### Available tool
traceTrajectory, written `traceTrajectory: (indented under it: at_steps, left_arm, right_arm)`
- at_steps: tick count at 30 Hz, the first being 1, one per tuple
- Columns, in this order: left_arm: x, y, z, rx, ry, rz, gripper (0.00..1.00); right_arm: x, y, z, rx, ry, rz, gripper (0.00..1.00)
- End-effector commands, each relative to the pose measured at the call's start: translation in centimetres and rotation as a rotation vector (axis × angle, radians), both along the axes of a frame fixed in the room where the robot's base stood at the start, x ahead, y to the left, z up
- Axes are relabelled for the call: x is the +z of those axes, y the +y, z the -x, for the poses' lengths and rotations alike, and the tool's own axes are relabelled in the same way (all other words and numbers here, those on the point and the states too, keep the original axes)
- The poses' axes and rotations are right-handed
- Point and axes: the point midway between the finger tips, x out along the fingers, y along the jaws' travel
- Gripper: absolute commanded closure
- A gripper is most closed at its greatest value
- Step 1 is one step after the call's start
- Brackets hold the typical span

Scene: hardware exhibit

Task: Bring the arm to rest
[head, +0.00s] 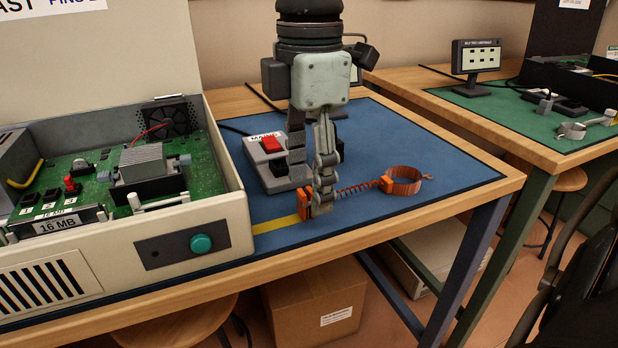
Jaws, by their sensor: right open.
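My right gripper (318,190) hangs down from the top of the head view, over the blue mat (440,170) on the wooden table. Its jaws are open. Its fingertips are low, beside the orange clip (304,202) of a coiled cord (358,187). The cord runs right to an orange wrist strap loop (402,180) lying on the mat. I cannot tell whether a finger touches the clip. The gripper partly hides a grey box with a red switch (270,143) behind it. My left gripper is not in view.
An open beige computer case (215,215) with a green board stands close on the left. A yellow strip (275,224) lies between case and clip. A second table with a green mat (530,125) and a small monitor (475,56) is at right.

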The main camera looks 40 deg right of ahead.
Motion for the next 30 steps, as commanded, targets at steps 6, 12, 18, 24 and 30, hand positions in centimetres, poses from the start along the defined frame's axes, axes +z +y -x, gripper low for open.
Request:
traceTrajectory:
  at_steps: [6,12,18,24,30]
  left_arm:
    - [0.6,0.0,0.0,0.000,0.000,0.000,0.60]
    - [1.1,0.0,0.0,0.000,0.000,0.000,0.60]
    - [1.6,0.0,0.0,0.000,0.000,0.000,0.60]
    - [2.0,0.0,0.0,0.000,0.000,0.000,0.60]
    - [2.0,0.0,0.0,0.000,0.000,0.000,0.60]
  right_arm:
    - [1.5,0.0,0.0,0.000,-0.001,0.000,0.45]
    - [2.7,0.0,0.0,0.000,-0.002,0.000,0.45]
    - [4.0,0.0,0.0,0.001,-0.002,0.001,0.45]
    - [4.9,0.0,0.0,0.000,-0.001,0.000,0.45]
    - [5.0,0.0,0.0,0.001,0.000,-0.001,0.45]
